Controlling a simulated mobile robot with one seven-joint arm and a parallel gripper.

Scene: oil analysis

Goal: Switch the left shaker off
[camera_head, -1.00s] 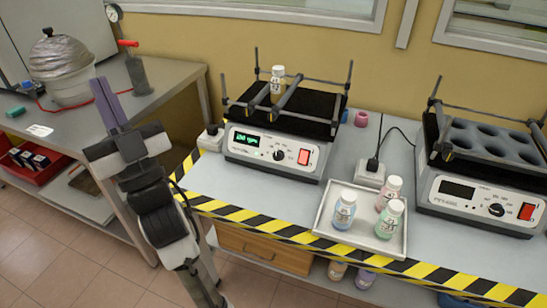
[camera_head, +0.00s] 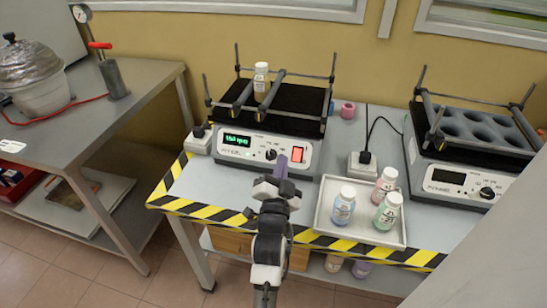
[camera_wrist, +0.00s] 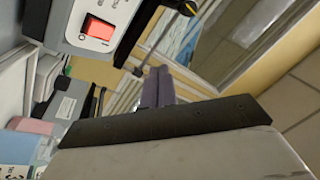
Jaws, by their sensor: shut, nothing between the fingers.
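The left shaker (camera_head: 205,145) stands on the bench, and its display (camera_head: 237,140) is lit green. Its red rocker switch (camera_head: 298,153) is at the right end of the front panel, and the switch also shows at the top left of the wrist view (camera_wrist: 98,27). A white-capped bottle (camera_head: 262,80) stands on its black platform between bars. My gripper (camera_head: 281,166) is shut and empty, in front of the panel, slightly left of the switch in the head view. Its purple fingers (camera_wrist: 158,88) appear apart from the switch in the wrist view.
The right shaker (camera_head: 458,190) has a dark display. A white tray (camera_head: 330,230) with three capped bottles stands between the shakers, close to my gripper's right. A white socket box (camera_head: 361,165) is behind it. Striped tape (camera_head: 200,207) marks the bench's front edge.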

